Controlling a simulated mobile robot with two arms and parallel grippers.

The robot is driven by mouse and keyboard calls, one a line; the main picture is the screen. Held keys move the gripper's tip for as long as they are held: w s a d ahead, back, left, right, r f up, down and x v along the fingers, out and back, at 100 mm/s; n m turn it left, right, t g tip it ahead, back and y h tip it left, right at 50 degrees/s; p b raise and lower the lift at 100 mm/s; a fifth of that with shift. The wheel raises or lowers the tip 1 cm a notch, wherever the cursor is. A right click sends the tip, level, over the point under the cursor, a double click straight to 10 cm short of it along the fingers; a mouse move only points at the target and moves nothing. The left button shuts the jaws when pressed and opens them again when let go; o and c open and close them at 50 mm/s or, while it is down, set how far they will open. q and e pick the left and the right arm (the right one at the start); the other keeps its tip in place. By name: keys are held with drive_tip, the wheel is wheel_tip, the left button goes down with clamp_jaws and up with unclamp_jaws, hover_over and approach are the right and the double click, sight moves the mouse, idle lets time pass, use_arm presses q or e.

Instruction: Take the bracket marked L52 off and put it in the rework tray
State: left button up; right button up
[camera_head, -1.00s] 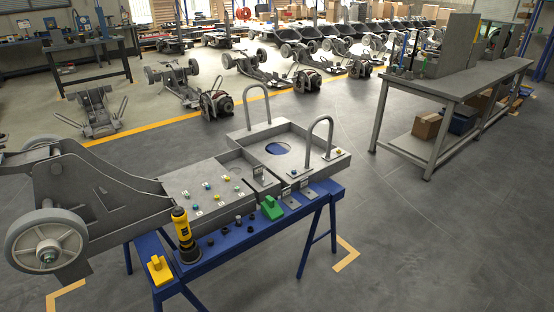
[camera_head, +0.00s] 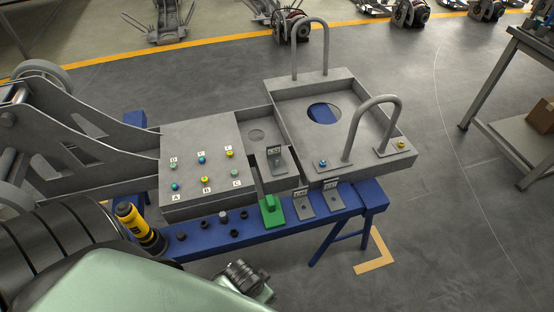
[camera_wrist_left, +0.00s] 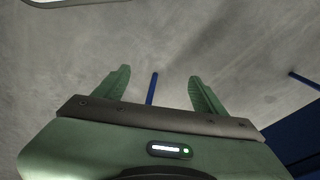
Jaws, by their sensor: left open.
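Three small grey angled brackets with labels show in the head view. One bracket (camera_head: 279,163) stands in the narrow bay of the grey chassis (camera_head: 200,145). Two others, a left one (camera_head: 304,205) and a right one (camera_head: 333,199), are at the blue trestle beside the chassis. Their labels are too small to read surely, so I cannot tell which is L52. I cannot identify a rework tray. My left gripper (camera_wrist_left: 152,90) is open and empty above bare floor in the wrist view. My right gripper is out of view.
A yellow-black driver (camera_head: 138,226), several dark sockets and a green block (camera_head: 271,211) are on the blue trestle (camera_head: 375,197). Two tall loop handles rise from the chassis's right section. A bench (camera_head: 540,150) stands at right; the floor between is clear.

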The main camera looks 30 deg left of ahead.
sight(274, 146)
use_arm(q)
drive_tip(key=w+d+r+m+t+b, duration=0.1)
drive_tip(key=w+d+r+m, duration=0.2)
drive_tip(key=w+r+m, duration=1.1)
drive_tip(key=w+a+r+m, duration=0.1)
drive_tip(key=w+a+r, duration=0.1)
drive_tip(key=w, duration=0.1)
drive_tip(key=w+a+r+m, duration=0.2)
drive_tip(key=w, duration=0.2)
drive_tip(key=w+a+r+m+y, duration=0.1)
drive_tip(key=w+a+r+m, duration=0.1)
drive_tip(key=w, duration=0.1)
drive_tip(key=shift+w+r, duration=0.15)
drive_tip(key=shift+w, duration=0.15)
drive_tip(key=w+a+r+m+y, duration=0.3)
drive_tip(key=w+a+r+m, duration=0.35)
drive_tip(key=a, duration=0.55)
drive_tip(key=shift+n+g, duration=0.4)
drive_tip(key=shift+n, duration=0.45)
drive_tip(key=x, duration=0.7)
drive_tip(key=shift+w+a, duration=0.1)
drive_tip(key=shift+w, duration=0.25)
drive_tip(key=shift+r, duration=0.1)
drive_tip(key=c, duration=1.5)
drive_tip(key=shift+r, duration=0.1)
